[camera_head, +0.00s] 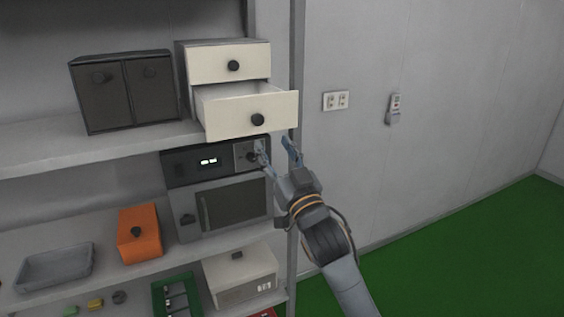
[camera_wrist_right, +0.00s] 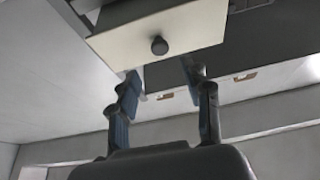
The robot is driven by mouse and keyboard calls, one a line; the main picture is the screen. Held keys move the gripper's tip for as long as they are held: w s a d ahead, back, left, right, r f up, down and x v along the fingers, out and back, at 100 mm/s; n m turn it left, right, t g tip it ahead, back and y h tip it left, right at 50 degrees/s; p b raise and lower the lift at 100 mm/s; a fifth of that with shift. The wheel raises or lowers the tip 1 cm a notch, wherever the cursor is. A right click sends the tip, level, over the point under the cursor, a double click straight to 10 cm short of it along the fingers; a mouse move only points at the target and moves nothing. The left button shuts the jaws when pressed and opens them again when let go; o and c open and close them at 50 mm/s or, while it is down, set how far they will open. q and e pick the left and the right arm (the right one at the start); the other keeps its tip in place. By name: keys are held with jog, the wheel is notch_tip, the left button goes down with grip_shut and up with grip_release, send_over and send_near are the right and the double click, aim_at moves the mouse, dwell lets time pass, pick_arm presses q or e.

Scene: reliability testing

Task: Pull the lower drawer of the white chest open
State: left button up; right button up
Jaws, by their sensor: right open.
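The white chest (camera_head: 229,62) stands on the upper shelf, with a shut upper drawer and a dark round knob on each drawer. Its lower drawer (camera_head: 226,119) sticks well out of the chest, and I can see into its inside. My right gripper (camera_head: 276,149) is open and empty, just below and to the right of the lower drawer's knob (camera_head: 257,120), apart from it. In the right wrist view a white drawer front with its dark knob (camera_wrist_right: 159,46) shows beyond the two spread fingers (camera_wrist_right: 160,80). My left gripper is not in view.
A dark two-door cabinet (camera_head: 125,88) stands left of the chest. Below are a microwave-like unit (camera_head: 232,203), an orange box (camera_head: 139,234), a grey tray (camera_head: 55,267) and a white box (camera_head: 240,277). The wall on the right carries a socket (camera_head: 336,101); green floor there is clear.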

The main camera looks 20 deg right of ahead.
jog(key=shift+v, duration=2.1)
jog(key=w+f+g+b, duration=0.1)
jog(key=w+f+g, duration=0.2)
jog(key=f, duration=1)
jog(key=w+f+g, duration=0.2)
jog(key=f, duration=1.1)
jog(key=s+f+g+b, duration=0.1)
jog(key=s+f+g, duration=0.3)
jog(key=f, duration=1.1)
jog(key=s+f+g, duration=0.2)
jog(key=s+f, duration=0.4)
jog(key=f, duration=1)
jog(key=s+f+n+g+b, duration=0.1)
jog(key=s+f+g, duration=0.4)
jog(key=s+f, duration=1.3)
jog(key=s+f+g, duration=0.2)
jog(key=s+f, duration=0.3)
jog(key=s, duration=0.8)
jog(key=s+f+n+g, duration=0.1)
jog(key=s+f+g, duration=0.2)
jog(key=s, duration=1)
notch_tip(320, 180, down, 3)
jog(key=shift+s+r+h+b, duration=0.2)
jog(key=shift+s+h+b, duration=0.2)
jog(key=shift+b, duration=0.05)
